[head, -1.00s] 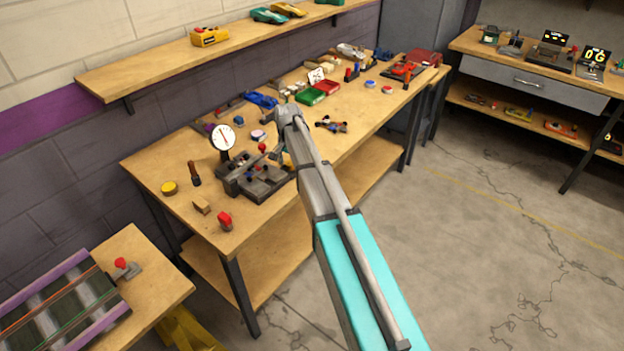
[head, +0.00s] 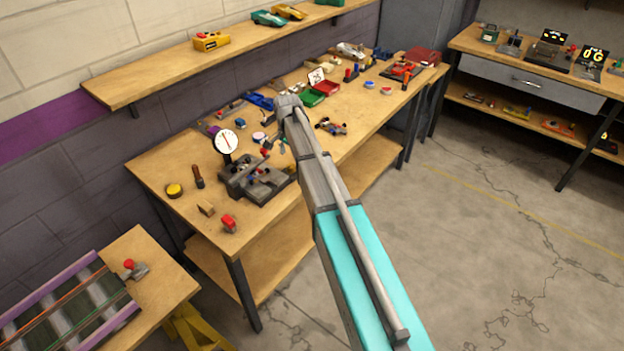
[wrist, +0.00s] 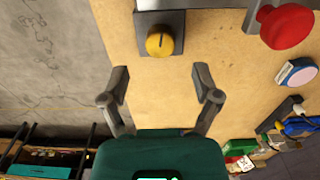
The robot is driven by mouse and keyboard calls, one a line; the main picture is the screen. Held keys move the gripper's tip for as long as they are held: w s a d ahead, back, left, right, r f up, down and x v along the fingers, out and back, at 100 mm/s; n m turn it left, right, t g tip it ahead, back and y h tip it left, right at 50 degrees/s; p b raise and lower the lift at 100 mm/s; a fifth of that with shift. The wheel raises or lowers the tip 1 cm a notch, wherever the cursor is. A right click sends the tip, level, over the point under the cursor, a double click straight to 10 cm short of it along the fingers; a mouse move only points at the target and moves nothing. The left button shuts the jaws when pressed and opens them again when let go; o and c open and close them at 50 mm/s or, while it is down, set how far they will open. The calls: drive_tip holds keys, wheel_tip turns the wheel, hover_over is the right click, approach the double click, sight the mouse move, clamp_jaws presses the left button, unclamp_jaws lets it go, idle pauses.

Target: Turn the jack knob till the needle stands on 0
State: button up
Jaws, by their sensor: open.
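The yellow knob (wrist: 160,43) with a dark line across its face shows in the wrist view, on the edge of a dark grey block (wrist: 176,22). My gripper (wrist: 162,84) is open and empty. Its two fingers stand apart just below the knob in that view, not around it. In the head view the grey fixture (head: 262,188) stands at the front of the bench, with a round white dial (head: 225,141) behind it. The dial's needle leans a little left of upright; its numbers are too small to read. My gripper's fingers are hard to make out there.
A red knob (wrist: 286,26) stands at the right of the wrist view, near a round white-and-pink disc (wrist: 298,73). On the bench (head: 150,172), a yellow puck (head: 175,190), a screwdriver (head: 198,177) and a red piece (head: 229,223) lie left of the fixture.

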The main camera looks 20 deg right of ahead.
sight(291, 166)
drive_tip(key=shift+r+p, duration=4.1)
drive_tip(key=shift+r, duration=0.3)
drive_tip(key=s+r+n+p, duration=0.2)
drive_tip(key=s+n, duration=0.8)
drive_tip(key=s, duration=1.7)
drive_tip(key=shift+r, duration=0.15)
drive_tip(key=shift+s, duration=0.1)
drive_tip(key=shift+s+n, duration=0.4)
drive_tip(key=shift+s, duration=0.55)
